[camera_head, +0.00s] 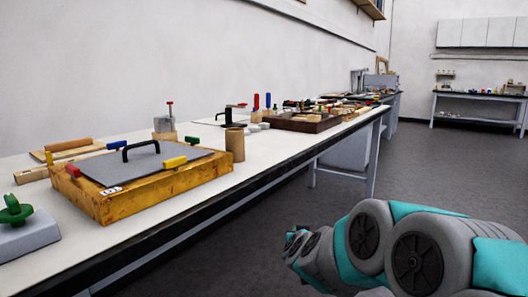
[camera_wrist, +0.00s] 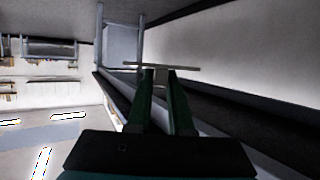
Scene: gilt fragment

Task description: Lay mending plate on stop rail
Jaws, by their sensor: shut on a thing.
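In the wrist view, my gripper (camera_wrist: 160,75) is shut on a thin, flat, greyish bar, which looks like the mending plate (camera_wrist: 185,68). The plate is seen nearly edge-on and sticks out to both sides of the fingertips. It is held in the air, apart from any surface that I can make out. In the head view my arm is at the lower right, beyond the front edge of the workbench, and the plate cannot be made out there. I cannot pick out the stop rail in either view.
A long white workbench (camera_head: 262,150) runs along the wall. On it are a wooden box (camera_head: 165,193) with a grey top and black handle, a brown cylinder (camera_head: 235,145), a grey block with a green knob (camera_head: 15,212), and a dark tray (camera_head: 300,124). The floor at right is clear.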

